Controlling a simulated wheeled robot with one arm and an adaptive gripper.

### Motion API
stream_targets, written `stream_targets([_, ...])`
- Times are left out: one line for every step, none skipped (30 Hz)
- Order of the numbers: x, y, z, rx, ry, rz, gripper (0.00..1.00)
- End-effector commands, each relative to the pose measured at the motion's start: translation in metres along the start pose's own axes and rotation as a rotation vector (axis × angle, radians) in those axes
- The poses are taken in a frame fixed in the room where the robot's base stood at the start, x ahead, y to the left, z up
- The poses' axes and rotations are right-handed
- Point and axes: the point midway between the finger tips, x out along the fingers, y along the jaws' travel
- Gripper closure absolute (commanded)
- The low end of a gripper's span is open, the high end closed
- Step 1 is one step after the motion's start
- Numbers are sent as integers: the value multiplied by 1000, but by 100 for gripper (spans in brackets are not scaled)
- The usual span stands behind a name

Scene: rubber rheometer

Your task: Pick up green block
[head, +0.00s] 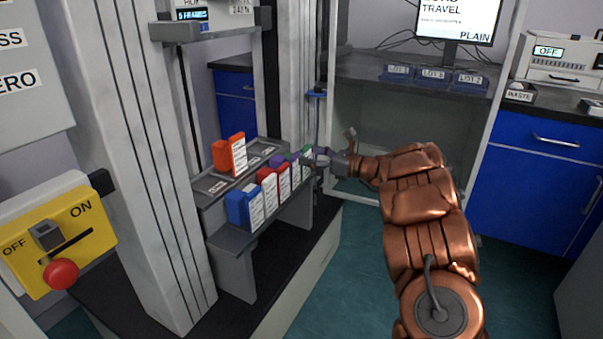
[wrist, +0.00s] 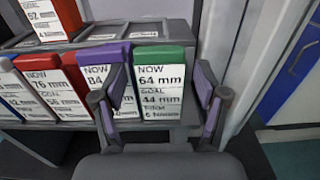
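The green block (wrist: 164,56) stands upright at the right end of a row of blocks in the wrist view, with a white label reading 64 mm now and 44 mm goal. In the head view the green block (head: 307,151) is small and partly hidden by my gripper. My gripper (wrist: 160,103) is open, with one finger on each side of the green block. The left finger overlaps the front of the purple block (wrist: 100,54). The right finger is just beyond the green block's right edge. I see no clear contact.
Red blocks (head: 268,189) and blue blocks (head: 238,208) stand along the lower shelf. Orange blocks (head: 236,155) stand on the raised shelf (head: 213,188) behind. A grey upright column (wrist: 225,48) is close to the right of the green block.

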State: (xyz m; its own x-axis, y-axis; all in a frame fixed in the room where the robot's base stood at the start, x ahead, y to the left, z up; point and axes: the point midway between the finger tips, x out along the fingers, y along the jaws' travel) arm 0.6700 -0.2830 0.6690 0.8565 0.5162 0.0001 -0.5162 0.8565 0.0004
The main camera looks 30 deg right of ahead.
Motion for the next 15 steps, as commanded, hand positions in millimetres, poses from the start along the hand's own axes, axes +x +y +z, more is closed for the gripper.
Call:
stream_targets([0,0,0,0,0,0,36])
stream_targets([0,0,0,0,0,0,40])
stream_targets([0,0,0,0,0,0,44])
stream_targets([0,0,0,0,0,0,47])
stream_targets([0,0,0,0,0,0,50])
stream_targets([0,0,0,0,0,0,54])
stream_targets([0,0,0,0,0,0,57])
stream_targets([0,0,0,0,0,0,60])
stream_targets([0,0,0,0,0,0,65])
stream_targets([0,0,0,0,0,0,68])
stream_targets([0,0,0,0,0,0,71])
stream_targets([0,0,0,0,0,0,75])
stream_targets([0,0,0,0,0,0,78])
stream_targets([0,0,0,0,0,0,81])
stream_targets([0,0,0,0,0,0,85])
